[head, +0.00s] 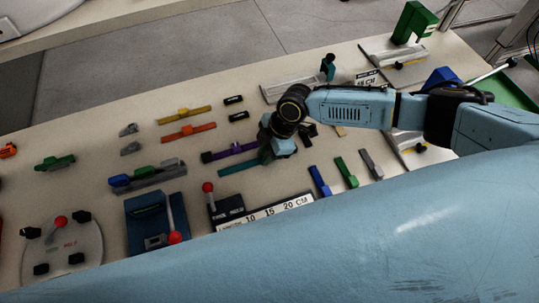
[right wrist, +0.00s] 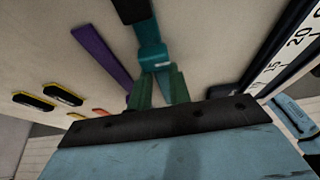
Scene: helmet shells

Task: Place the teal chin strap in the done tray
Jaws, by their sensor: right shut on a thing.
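The teal chin strap (head: 240,167) is a long flat strip on the pale table, at the near side of a purple strap (head: 228,152). Its teal part also shows in the right wrist view (right wrist: 151,54). My right gripper (head: 268,153) is over the strap's right end and hides part of it. In the right wrist view its fingertips (right wrist: 160,76) are shut on the teal strap. I cannot tell whether the strap is clear of the table. My left gripper is not in view. A green tray-like surface (head: 512,88) shows at the right edge; I cannot tell whether it is the done tray.
Blue (head: 319,181), green (head: 346,172) and grey (head: 372,164) strips lie right of my gripper. A length gauge (head: 265,214) with a red-knobbed lever lies in front. Orange (head: 188,132) and yellow (head: 184,114) straps lie farther back. Bare table shows at the back left.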

